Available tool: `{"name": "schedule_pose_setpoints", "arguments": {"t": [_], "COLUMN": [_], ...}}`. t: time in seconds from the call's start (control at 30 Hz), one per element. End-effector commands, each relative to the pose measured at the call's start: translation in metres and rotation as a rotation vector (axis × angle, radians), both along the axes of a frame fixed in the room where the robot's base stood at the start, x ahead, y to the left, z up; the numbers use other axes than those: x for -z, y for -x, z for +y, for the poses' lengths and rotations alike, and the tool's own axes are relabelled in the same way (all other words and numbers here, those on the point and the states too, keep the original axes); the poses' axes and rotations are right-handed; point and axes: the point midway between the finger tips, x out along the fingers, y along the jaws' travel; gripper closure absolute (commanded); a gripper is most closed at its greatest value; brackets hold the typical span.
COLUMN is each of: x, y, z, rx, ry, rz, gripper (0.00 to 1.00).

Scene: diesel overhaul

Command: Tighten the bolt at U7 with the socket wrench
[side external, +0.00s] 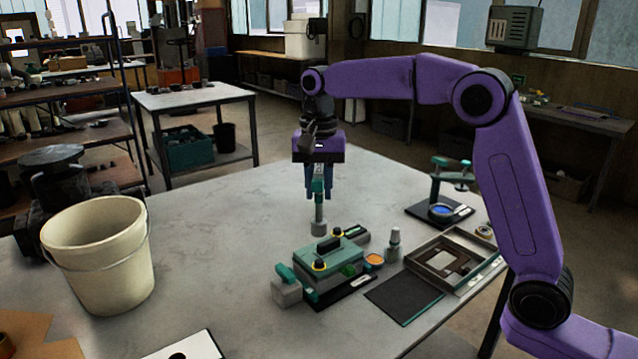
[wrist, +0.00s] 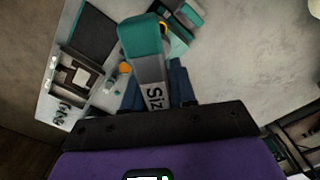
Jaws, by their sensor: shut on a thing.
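My gripper (side external: 319,192) points down above the table, its blue fingers shut on the socket wrench (side external: 319,213). The wrench hangs upright, with a teal band and a wider grey lower end. In the wrist view the wrench (wrist: 143,42) shows teal and grey with a partly hidden label beginning "Siz". A teal block assembly (side external: 340,253) sits on the table, just below and to the right of the wrench in the side view. Yellow-ringed round fittings (side external: 319,264) show on it. The wrench's lower end appears apart from it. I cannot read a U7 mark or make out its bolt.
A framed tray (side external: 450,262), a dark mat (side external: 404,298), a small grey bottle-like part (side external: 394,245) and an orange-topped round piece (side external: 374,259) lie right of the block. A teal stand (side external: 440,195) is behind them. A cream bucket (side external: 100,260) stands left. The table's middle-left is clear.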

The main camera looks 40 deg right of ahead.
Motion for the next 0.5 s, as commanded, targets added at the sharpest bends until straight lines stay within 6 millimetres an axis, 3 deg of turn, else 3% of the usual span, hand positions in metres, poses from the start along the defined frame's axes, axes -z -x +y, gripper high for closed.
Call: {"name": "schedule_pose_setpoints", "arguments": {"t": [0.5], "x": [0.0075], "y": [-0.0003], "z": [-0.0005], "rx": [-0.613], "ry": [0.001], "rz": [-0.002], "gripper": [1.0]}}
